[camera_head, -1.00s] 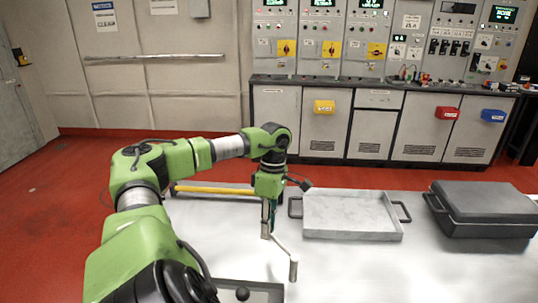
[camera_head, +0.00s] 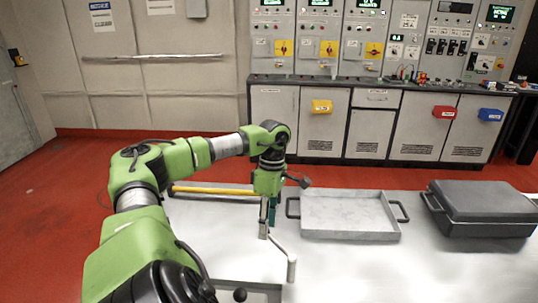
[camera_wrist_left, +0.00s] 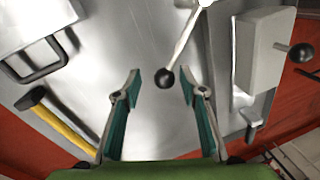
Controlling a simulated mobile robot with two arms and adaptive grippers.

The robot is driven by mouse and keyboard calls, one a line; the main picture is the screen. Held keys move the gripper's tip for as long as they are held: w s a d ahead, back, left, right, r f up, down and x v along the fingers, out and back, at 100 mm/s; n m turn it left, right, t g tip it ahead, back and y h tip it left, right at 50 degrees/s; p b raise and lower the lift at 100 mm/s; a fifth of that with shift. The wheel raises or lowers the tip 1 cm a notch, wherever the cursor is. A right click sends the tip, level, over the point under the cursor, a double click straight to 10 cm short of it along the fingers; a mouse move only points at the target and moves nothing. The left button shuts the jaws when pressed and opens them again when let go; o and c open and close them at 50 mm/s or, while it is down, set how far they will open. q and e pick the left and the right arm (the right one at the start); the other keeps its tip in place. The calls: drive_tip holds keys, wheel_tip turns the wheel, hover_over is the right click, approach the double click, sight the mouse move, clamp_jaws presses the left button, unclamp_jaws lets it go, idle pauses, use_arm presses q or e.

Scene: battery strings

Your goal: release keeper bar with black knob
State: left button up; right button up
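My left gripper (camera_head: 271,222) points down over the metal table, its fingers apart. In the left wrist view, the gripper (camera_wrist_left: 161,84) is open, with a black ball knob (camera_wrist_left: 166,78) seen between its fingertips. I cannot tell whether a finger touches it. The knob sits on the end of a thin pale bar (camera_wrist_left: 185,36) that runs up and right to a pivot. In the head view, the bar (camera_head: 281,248) slants from the gripper to a short post (camera_head: 291,268); its knob is hidden there. My right gripper is not in view.
A grey box with another black knob (camera_wrist_left: 301,52) stands beside the bar. A yellow-handled hammer (camera_head: 212,190) lies at the table's far edge. A shallow grey tray (camera_head: 350,236) and a closed dark case (camera_head: 490,215) are to the right. Table between bar and tray is clear.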

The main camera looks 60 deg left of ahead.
use_arm(q)
wheel_tip(320, 180, up, 11)
drive_tip(key=w+a, duration=0.1)
drive_tip(key=w, duration=0.1)
drive_tip(key=shift+a, duration=0.25)
idle(0.3)
drive_tip(key=shift+r, duration=0.1)
idle(0.7)
